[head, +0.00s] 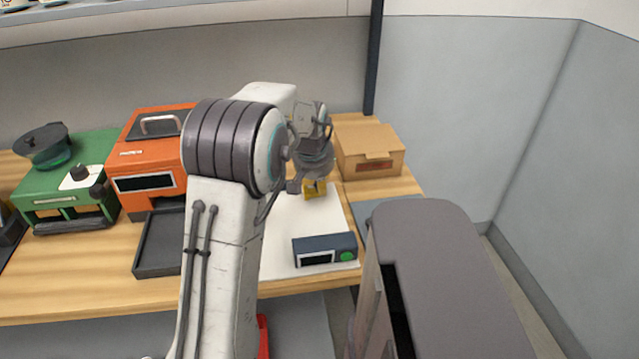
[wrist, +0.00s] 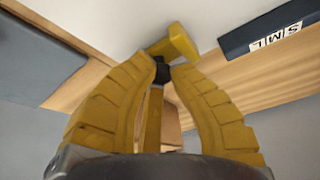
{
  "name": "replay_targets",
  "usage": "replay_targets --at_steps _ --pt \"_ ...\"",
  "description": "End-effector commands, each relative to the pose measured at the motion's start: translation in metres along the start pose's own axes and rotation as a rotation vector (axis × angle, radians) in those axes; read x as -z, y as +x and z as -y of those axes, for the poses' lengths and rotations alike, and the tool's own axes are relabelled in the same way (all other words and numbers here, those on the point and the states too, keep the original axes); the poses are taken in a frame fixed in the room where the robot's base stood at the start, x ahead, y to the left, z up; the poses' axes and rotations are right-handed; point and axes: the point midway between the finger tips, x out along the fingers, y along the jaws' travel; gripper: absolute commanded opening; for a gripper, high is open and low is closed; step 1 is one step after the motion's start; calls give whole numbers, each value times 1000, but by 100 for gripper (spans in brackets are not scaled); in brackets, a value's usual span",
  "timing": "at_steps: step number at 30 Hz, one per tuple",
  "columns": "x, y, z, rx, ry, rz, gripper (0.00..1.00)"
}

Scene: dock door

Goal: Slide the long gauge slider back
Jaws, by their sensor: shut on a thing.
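My gripper (wrist: 162,74) has its two yellow fingers closed on a small black knob (wrist: 162,68), which I take to be on the long gauge slider. A yellow bar with a block-shaped end (wrist: 182,42) lies just beyond the fingertips. A yellow strip (wrist: 153,120) shows between the fingers, on the near side of the knob. In the head view, yellow parts (head: 315,189) show below my wrist over the white mat; fingers and gauge are hard to tell apart there. My arm hides part of the mat.
A blue-grey box with a display and green button (head: 325,250) sits on the white mat (head: 285,215). In the wrist view, a dark blue box carries S, M, L marks (wrist: 270,28). A cardboard box (head: 370,150) stands behind. An orange machine (head: 150,155) and a green one (head: 75,190) stand left.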

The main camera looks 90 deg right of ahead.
Motion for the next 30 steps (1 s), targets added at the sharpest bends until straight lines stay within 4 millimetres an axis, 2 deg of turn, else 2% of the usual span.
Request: replay_targets --at_steps 6,7,17,25,30 --pt "5 0 -5 -4 7 -15 0" --pt "5 0 -5 -4 7 -15 19" --pt "3 0 -4 -3 6 -9 48" --pt "2 -1 -4 -3 5 -7 48" --pt "3 -13 -4 -3 5 -9 48"
